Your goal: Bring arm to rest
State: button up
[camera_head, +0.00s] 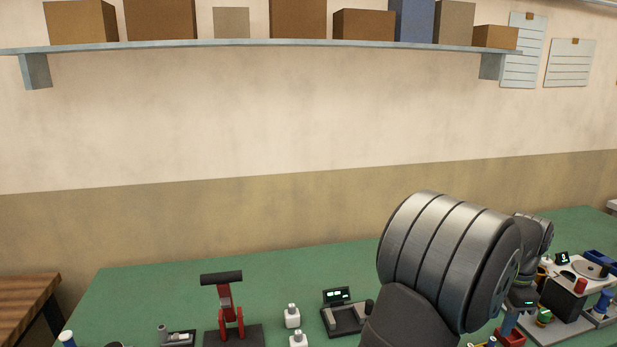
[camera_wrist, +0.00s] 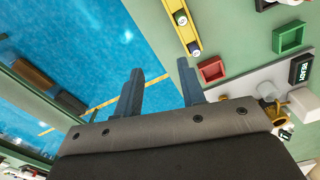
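My arm (camera_head: 445,260) rises large and grey at the right of the head view, bent over the green bench, with its wrist (camera_head: 525,297) beyond it. In the wrist view my gripper (camera_wrist: 158,78) has its two blue-grey fingers spread apart, with nothing between them. The fingers are above the bench edge, with blue floor on the left and green bench top on the right. In the head view the fingers are mostly hidden or too small to make out.
A red tray (camera_wrist: 212,69), a green tray (camera_wrist: 291,37) and a yellow strip with round pieces (camera_wrist: 183,22) lie ahead of the fingers. A "READY" display (camera_wrist: 301,68) stands at right. A red press (camera_head: 228,305) and white bottles (camera_head: 292,316) stand on the green bench (camera_head: 160,285).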

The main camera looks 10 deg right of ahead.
jog(key=s+a+f, duration=0.2)
jog(key=s+a, duration=0.4)
jog(key=s, duration=0.1)
jog(key=w+f, duration=0.3)
jog(key=w, duration=0.2)
jog(key=shift+w+a+f, duration=0.15)
jog(key=shift+a, duration=0.2)
jog(key=o, duration=1.3)
jog(key=shift+o, duration=0.4)
jog(key=w+d+r+n+t+h, duration=0.1)
jog(key=w+d+r+t, duration=0.1)
jog(key=w+r, duration=0.4)
jog(key=w+d+r+n+t+h, duration=0.1)
jog(key=w+d+r, duration=0.2)
jog(key=w+r, duration=0.4)
jog(key=shift+w+n+t, duration=0.3)
jog(key=shift+w+t, duration=0.1)
jog(key=shift+w, duration=0.8)
jog(key=x, duration=0.9)
jog(key=shift+w+d, duration=0.25)
jog(key=shift+w, duration=0.15)
